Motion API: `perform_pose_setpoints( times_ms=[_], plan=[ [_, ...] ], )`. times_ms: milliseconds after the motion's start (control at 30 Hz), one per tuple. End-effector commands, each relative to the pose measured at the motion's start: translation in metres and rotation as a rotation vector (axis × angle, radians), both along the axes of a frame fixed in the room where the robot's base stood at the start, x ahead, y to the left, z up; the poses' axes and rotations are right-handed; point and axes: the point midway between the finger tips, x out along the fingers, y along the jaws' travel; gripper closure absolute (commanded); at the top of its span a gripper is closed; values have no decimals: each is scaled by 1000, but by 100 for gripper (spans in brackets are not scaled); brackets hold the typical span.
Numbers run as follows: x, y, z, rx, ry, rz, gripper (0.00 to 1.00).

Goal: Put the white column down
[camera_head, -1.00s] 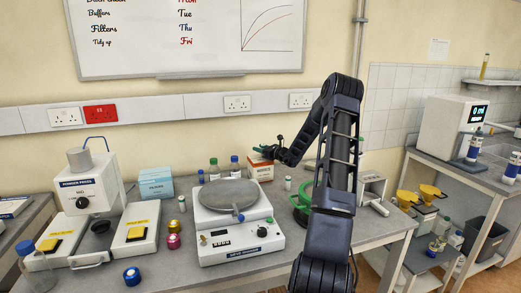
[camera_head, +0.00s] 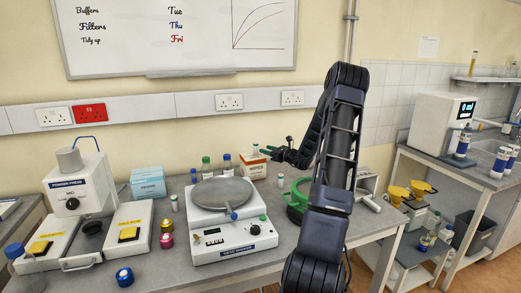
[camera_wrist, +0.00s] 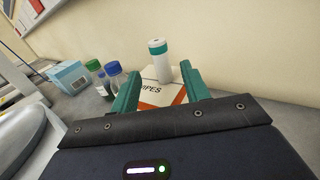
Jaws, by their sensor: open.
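The white column (camera_wrist: 159,62) is a small white cylinder with a teal band. In the wrist view it stands upright on the wipes box (camera_wrist: 152,101), beyond and between my fingertips. In the head view the column (camera_head: 256,150) shows small on top of the wipes box (camera_head: 252,169). My gripper (camera_wrist: 161,72) has teal fingers, spread open with nothing held between them. In the head view my gripper (camera_head: 267,150) is at the right of the column, just above the box.
Blue- and green-capped bottles (camera_head: 227,168) stand left of the box. A balance (camera_head: 234,232) with a round pan is in front, and a green ring-shaped item (camera_head: 297,200) is at right. A blue box (camera_head: 148,183) and a powder press (camera_head: 78,187) stand further left.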

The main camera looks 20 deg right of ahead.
Motion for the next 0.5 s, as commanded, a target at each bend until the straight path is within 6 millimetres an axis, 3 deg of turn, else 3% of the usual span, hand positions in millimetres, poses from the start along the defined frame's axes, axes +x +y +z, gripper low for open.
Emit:
perform_pose_setpoints(
  times_ms=[267, 367, 500],
  plan=[
    [-18, -6, 3, -11, -3, 12, 54],
    [-25, 10, 13, -63, -12, 57, 54],
    [-47, 54, 35, -203, -36, 181, 54]
  ],
)
